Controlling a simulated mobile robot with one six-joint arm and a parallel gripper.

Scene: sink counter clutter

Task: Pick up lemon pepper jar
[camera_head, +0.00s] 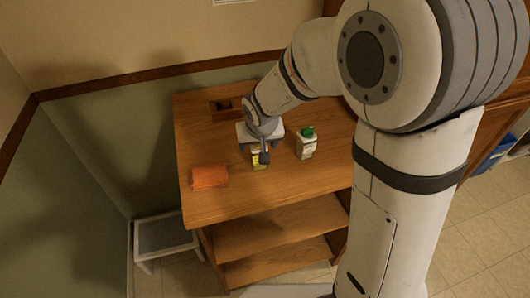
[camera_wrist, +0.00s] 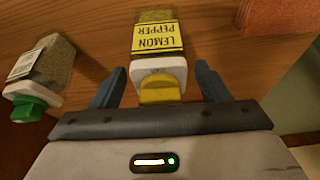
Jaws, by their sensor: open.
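The lemon pepper jar (camera_wrist: 158,48) has a yellow label, a white shoulder and a yellow cap. In the wrist view it lies between the two blue fingers of my open gripper (camera_wrist: 158,85), with its cap toward the palm. Gaps show between the cap and both fingers. In the head view the jar (camera_head: 260,158) stands on the wooden table, and my gripper (camera_head: 257,149) is over it, partly covering it.
A green-capped jar (camera_head: 306,144) stands to the right on the wooden table (camera_head: 290,195); it also shows at left in the wrist view (camera_wrist: 45,72). An orange block (camera_head: 209,177) lies to the left. A dark-slotted wooden box (camera_head: 225,107) is behind. The table front is clear.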

